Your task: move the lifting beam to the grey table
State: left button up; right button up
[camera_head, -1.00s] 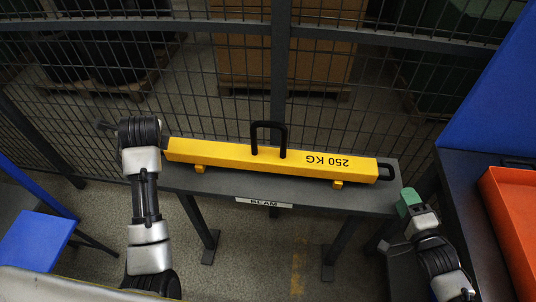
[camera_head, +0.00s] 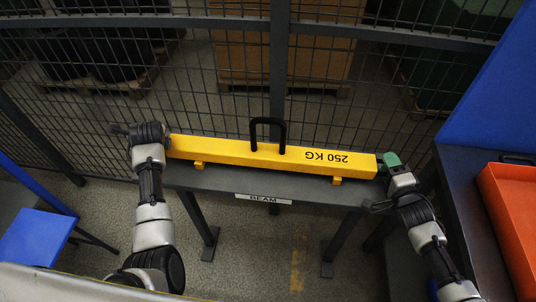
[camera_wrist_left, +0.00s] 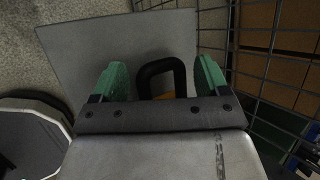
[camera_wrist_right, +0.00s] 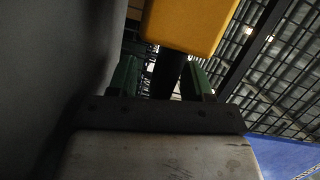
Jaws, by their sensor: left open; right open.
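The yellow lifting beam (camera_head: 270,156), marked 250 KG, lies on a dark grey stand (camera_head: 225,181) with a BEAM label. A black loop handle (camera_head: 268,122) rises from its middle. My left gripper (camera_head: 163,135) is at the beam's left end, its fingers mostly hidden in the head view. In the left wrist view the open fingers (camera_wrist_left: 160,85) stand either side of a black end handle (camera_wrist_left: 160,67). My right gripper (camera_head: 385,164) is at the right end. In the right wrist view its open fingers (camera_wrist_right: 161,82) flank a black handle (camera_wrist_right: 167,72) below the yellow beam end (camera_wrist_right: 190,25).
A wire mesh fence (camera_head: 190,75) stands close behind the stand. At right, a dark table (camera_head: 455,185) holds an orange bin (camera_head: 508,215), with a blue panel (camera_head: 495,90) behind. A blue surface (camera_head: 38,238) is at lower left. Floor shows below the stand.

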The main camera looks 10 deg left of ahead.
jog(key=shift+w, duration=0.1)
jog(key=shift+c, duration=0.2)
pick_arm(q)
jog(key=shift+f, duration=0.1)
jog(key=c, duration=1)
pick_arm(e)
grip_shut()
pick_arm(q)
grip_shut()
jog(key=shift+s+f, duration=0.15)
jog(key=shift+f, duration=0.05)
pick_arm(e)
jog(key=shift+d, duration=0.1)
pick_arm(q)
jog(key=shift+r, duration=0.2)
pick_arm(e)
jog(key=shift+r, duration=0.15)
